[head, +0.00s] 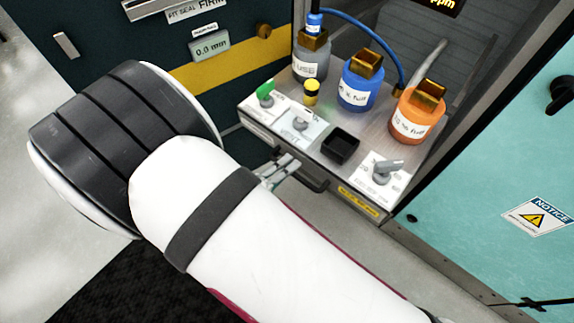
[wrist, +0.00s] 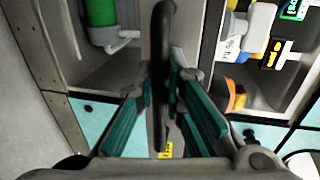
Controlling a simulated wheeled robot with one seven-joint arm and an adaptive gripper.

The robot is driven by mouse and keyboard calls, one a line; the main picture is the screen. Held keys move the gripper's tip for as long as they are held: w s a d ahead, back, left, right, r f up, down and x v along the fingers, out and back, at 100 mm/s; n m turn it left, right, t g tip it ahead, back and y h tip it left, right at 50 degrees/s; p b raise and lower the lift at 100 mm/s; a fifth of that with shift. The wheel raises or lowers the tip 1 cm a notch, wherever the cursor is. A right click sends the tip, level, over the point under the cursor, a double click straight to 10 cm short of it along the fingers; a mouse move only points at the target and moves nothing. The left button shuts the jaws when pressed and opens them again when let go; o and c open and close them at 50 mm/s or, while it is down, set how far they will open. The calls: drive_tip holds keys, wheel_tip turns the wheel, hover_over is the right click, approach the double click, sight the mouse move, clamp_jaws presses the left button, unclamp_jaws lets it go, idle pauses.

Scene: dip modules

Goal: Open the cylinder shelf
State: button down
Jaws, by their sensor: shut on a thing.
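The grey shelf (head: 313,133) juts from the cabinet in the head view, carrying several bottles and control knobs. A dark handle (head: 312,183) sits under its front edge, partly hidden by my arm. My gripper (head: 280,172) is at this handle, mostly behind my white forearm. In the wrist view the handle is a black bar (wrist: 162,60) running between the teal finger pads of my gripper (wrist: 164,92), which is shut on it. A green cylinder (wrist: 102,25) stands in a grey compartment at the upper left of that view.
Blue (head: 357,88) and orange (head: 409,122) bottles and a black square cup (head: 340,146) are on the shelf. A teal panel (head: 500,160) with a notice is at right. A dark cabinet front (head: 110,55) is at left. Pale floor shows below the shelf.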

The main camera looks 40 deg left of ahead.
drive_tip(key=c, duration=1.7)
unclamp_jaws()
drive_tip(key=shift+o, duration=0.2)
drive_tip(key=shift+r, duration=0.1)
